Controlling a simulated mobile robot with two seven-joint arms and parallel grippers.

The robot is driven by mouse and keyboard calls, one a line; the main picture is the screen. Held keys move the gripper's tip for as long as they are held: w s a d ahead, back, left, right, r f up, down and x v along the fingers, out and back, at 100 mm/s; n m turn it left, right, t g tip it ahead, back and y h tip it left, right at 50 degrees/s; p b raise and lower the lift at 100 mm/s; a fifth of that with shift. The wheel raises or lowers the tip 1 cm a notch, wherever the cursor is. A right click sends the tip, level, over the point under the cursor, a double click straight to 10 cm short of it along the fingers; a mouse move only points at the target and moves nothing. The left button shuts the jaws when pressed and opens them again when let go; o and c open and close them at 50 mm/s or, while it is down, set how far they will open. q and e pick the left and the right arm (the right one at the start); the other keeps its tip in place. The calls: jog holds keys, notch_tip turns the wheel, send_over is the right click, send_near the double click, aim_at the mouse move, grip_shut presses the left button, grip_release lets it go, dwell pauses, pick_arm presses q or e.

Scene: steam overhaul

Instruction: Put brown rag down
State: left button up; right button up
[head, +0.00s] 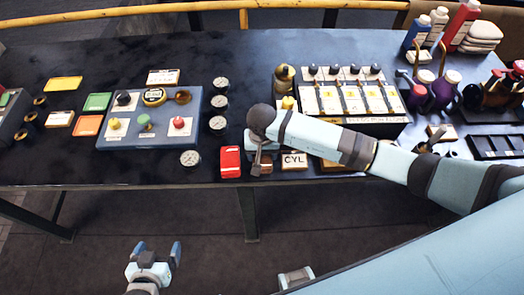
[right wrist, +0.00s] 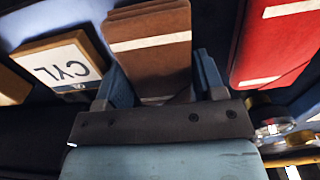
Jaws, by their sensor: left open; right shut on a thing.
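The brown rag (right wrist: 150,45) is a folded stack with a white band, between the two fingers of my right gripper (right wrist: 160,82) in the right wrist view. The gripper is shut on it. In the head view my right gripper (head: 259,160) is over the table's front edge and largely hides the rag (head: 265,169). The rag sits between a red folded rag (head: 230,162) and a block labelled CYL (head: 294,161). I cannot tell whether it touches the table. My left gripper (head: 154,260) is open and empty, in front of the table and over the floor.
The dark table (head: 60,150) carries a blue-grey panel with knobs (head: 150,112), several round gauges (head: 218,103) and a rack of labelled switches (head: 345,98). Bottles (head: 438,90) stand at the right. Bare table shows left of the red rag. A yellow rail (head: 120,12) runs behind.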

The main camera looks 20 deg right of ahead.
jog(key=shift+f, duration=0.1)
jog(key=shift+f+b, duration=0.15)
jog(key=shift+b, duration=0.2)
jog(key=o, duration=1)
jog(key=shift+r, duration=0.25)
